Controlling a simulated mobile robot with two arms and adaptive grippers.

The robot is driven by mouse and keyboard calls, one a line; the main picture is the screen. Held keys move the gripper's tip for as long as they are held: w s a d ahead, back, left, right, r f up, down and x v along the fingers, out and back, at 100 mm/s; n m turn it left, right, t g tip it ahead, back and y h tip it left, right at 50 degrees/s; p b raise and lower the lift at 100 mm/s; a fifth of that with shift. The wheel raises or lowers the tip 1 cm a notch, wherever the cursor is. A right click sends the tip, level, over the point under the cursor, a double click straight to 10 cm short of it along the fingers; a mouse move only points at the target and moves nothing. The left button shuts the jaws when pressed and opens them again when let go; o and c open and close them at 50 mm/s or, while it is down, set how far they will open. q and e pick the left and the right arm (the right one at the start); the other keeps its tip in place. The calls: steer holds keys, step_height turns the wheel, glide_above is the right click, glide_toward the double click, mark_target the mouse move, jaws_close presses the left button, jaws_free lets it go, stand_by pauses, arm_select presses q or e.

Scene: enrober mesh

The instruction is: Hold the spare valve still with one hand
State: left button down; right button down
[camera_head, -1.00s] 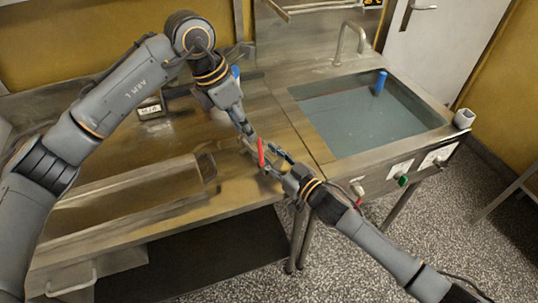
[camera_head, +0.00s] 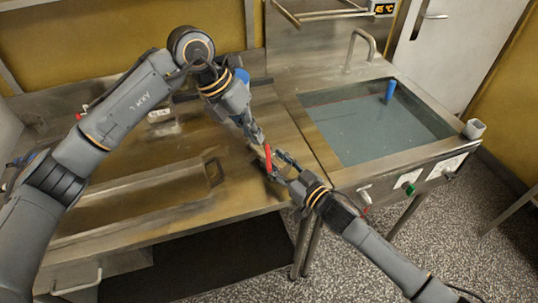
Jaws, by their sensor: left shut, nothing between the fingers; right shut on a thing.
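The spare valve shows mainly as its red lever (camera_head: 268,156), standing close to upright above the front part of the metal counter. My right gripper (camera_head: 275,168) is shut on the valve, whose body is mostly hidden by the fingers. My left gripper (camera_head: 258,140) comes down from above, shut and empty, with its tip close to the top of the red lever. I cannot tell whether it touches the lever.
The steel counter (camera_head: 230,188) has a raised tray with a handle (camera_head: 140,190) at left. A water-filled sink (camera_head: 370,125) with a blue cylinder (camera_head: 390,91) lies at right. A grey cup (camera_head: 474,128) stands on the sink's right corner.

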mark_target(268, 161)
arm_select(q)
steer(key=n+h, duration=0.1)
steer(key=n, duration=0.7)
steer(key=a+n+h, duration=0.1)
steer(key=n+h, duration=0.1)
steer(key=n, duration=0.7)
steer(key=n+h, duration=0.2)
steer(key=n, duration=0.6)
steer(key=shift+w+a+n+t, duration=0.25)
steer(key=shift+a+n+t, duration=0.05)
steer(key=shift+n, duration=0.1)
steer(key=d+f, duration=0.1)
steer(key=f, duration=0.1)
steer(key=d+f, duration=0.2)
steer(key=f, duration=0.1)
steer(key=d+f, duration=0.2)
steer(key=f, duration=0.1)
steer(key=shift+w, duration=0.25)
steer(key=shift+a+f, duration=0.1)
steer(key=shift+a, duration=0.15)
